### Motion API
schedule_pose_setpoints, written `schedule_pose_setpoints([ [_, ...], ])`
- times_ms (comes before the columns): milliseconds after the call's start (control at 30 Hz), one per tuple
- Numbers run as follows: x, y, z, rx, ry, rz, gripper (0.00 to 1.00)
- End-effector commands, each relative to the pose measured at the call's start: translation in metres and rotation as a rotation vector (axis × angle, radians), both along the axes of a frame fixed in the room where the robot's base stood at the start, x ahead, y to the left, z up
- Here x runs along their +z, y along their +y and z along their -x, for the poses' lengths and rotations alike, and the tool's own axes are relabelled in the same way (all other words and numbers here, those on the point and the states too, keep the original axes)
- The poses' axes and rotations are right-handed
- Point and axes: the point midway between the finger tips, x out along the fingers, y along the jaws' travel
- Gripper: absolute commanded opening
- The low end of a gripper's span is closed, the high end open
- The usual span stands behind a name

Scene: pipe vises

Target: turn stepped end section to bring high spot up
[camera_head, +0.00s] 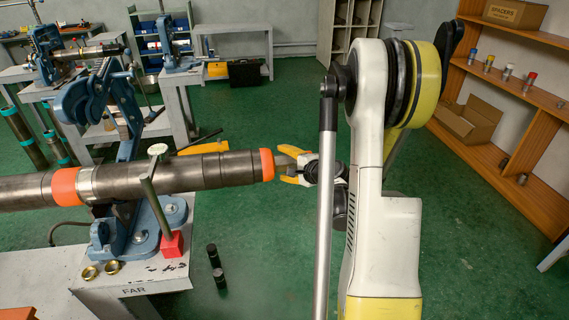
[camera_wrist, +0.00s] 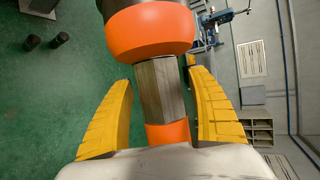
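A dark steel pipe (camera_head: 195,174) lies roughly level in a blue pipe vise (camera_head: 125,200), its right end capped by an orange collar (camera_head: 267,164). Beyond the collar a narrower grey, flat-sided end section (camera_wrist: 162,88) shows in the wrist view, with an orange ring (camera_wrist: 168,132) nearer my palm. My gripper (camera_wrist: 160,80) points along the pipe axis, one yellow finger on each side of this section. Narrow gaps show beside it, so the fingers look open and not clamped. In the head view my gripper (camera_head: 290,167) is at the pipe's right end. I cannot make out a high spot.
A T-handled post (camera_head: 150,190) with a red block (camera_head: 172,243) stands close in front of the pipe. Brass rings (camera_head: 101,270) lie on the bench marked FAR (camera_head: 150,286). Dark cylinders (camera_head: 214,256) stand below the pipe. Wooden shelves (camera_head: 530,95) are at right; green floor between is clear.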

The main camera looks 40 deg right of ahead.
Motion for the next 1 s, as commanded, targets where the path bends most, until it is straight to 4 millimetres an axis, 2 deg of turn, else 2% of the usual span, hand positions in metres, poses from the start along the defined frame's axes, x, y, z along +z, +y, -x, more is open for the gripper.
schedule_pose_setpoints([
  [200, 0.0, 0.0, 0.001, 0.0, 0.001, 0.0, 0.68],
  [333, 0.004, 0.0, 0.01, -0.002, 0.001, 0.0, 0.68],
  [700, 0.034, 0.009, 0.082, -0.003, 0.0, 0.0, 0.68],
  [833, 0.041, 0.012, 0.1, -0.003, 0.001, 0.0, 0.68],
  [1000, 0.045, 0.014, 0.11, 0.0, 0.0, 0.0, 0.68],
])
